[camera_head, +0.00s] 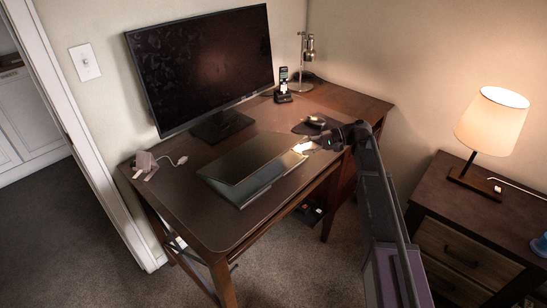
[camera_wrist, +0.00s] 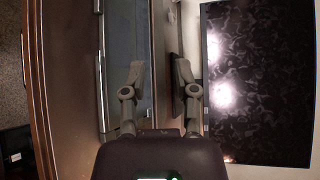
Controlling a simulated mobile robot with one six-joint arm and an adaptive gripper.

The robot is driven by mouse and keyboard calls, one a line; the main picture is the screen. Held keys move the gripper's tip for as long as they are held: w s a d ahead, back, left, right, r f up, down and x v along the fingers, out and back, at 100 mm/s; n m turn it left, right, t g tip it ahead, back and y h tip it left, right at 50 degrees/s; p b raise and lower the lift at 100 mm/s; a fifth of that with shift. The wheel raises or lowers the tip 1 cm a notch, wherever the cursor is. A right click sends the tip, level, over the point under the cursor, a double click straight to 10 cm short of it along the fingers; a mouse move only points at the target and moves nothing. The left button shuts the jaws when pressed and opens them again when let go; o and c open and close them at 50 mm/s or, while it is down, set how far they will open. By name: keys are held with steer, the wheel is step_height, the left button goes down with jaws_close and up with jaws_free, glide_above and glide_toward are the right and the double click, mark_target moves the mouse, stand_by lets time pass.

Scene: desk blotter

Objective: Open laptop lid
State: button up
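The laptop (camera_head: 262,180) lies on the desk blotter in front of the monitor. Its dark lid (camera_head: 240,160) looks partly raised, with a strip of the base showing along the front. My gripper (camera_head: 304,147) is at the laptop's right end in the head view. In the wrist view my gripper (camera_wrist: 158,68) has its two fingers spread apart. The blue-grey laptop base (camera_wrist: 122,30) runs up beside the left finger, and a dark edge that may be the lid shows by the right finger. I cannot tell whether either finger touches the laptop.
A large monitor (camera_head: 205,60) stands behind the laptop. A mouse (camera_head: 315,121) lies on a dark pad near my gripper. A phone on a dock (camera_head: 283,85) and a metal lamp (camera_head: 306,65) stand at the back. The blotter (camera_head: 200,215) is clear in front of the laptop.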

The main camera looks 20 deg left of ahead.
mark_target(273, 157)
steer(key=b+x, duration=0.3)
steer(key=x, duration=0.8)
steer(key=shift+s+a+f, duration=0.1)
steer(key=shift+s+a, duration=0.05)
steer(key=shift+a, duration=0.05)
jaws_close()
